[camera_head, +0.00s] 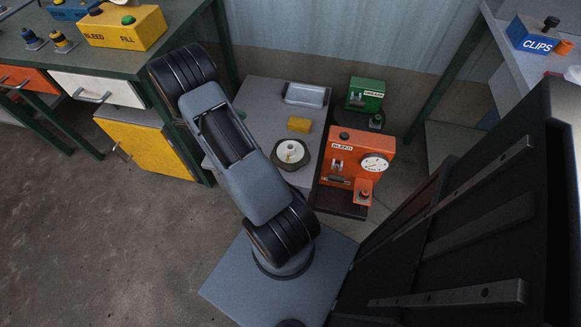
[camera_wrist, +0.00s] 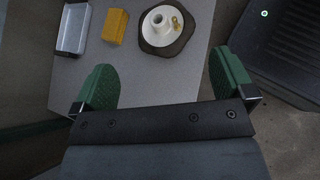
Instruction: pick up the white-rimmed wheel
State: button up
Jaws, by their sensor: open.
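The white-rimmed wheel (camera_head: 303,147) lies flat on a grey tabletop (camera_head: 258,105) in the head view, a dark tyre around a white centre. In the wrist view the wheel (camera_wrist: 148,41) is at the top, with a raised white hub and a small brass-coloured piece on its right side. My gripper (camera_wrist: 165,82) is open and empty, its two green fingers wide apart. The wheel lies beyond the fingertips, roughly in line with the gap between them, and is not between the fingers. My gripper cannot be made out in the head view.
A yellow block (camera_head: 299,124) and a metal tray (camera_head: 305,95) lie near the wheel; the block (camera_wrist: 115,26) is just left of it in the wrist view. An orange machine (camera_head: 345,155) and a green one (camera_head: 366,94) stand to the right. Bare tabletop lies left of the wheel.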

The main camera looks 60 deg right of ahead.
jog(key=n+g+h+b, duration=0.1)
jog(key=n+g+b, duration=0.1)
jog(key=b, duration=0.2)
send_near(294, 149)
jog(key=shift+s+f+h+b, duration=0.3)
jog(key=shift+s+f+b, duration=0.05)
jog(key=shift+s+b, duration=0.6)
jog(key=shift+b+x, duration=1.15)
jog(key=shift+x, duration=1.8)
jog(key=shift+w+d, duration=0.1)
jog(key=shift+d, duration=0.1)
jog(key=shift+c, duration=0.4)
grip_shut()
jog(key=shift+w+r, duration=0.1)
jog(key=shift+r, duration=0.1)
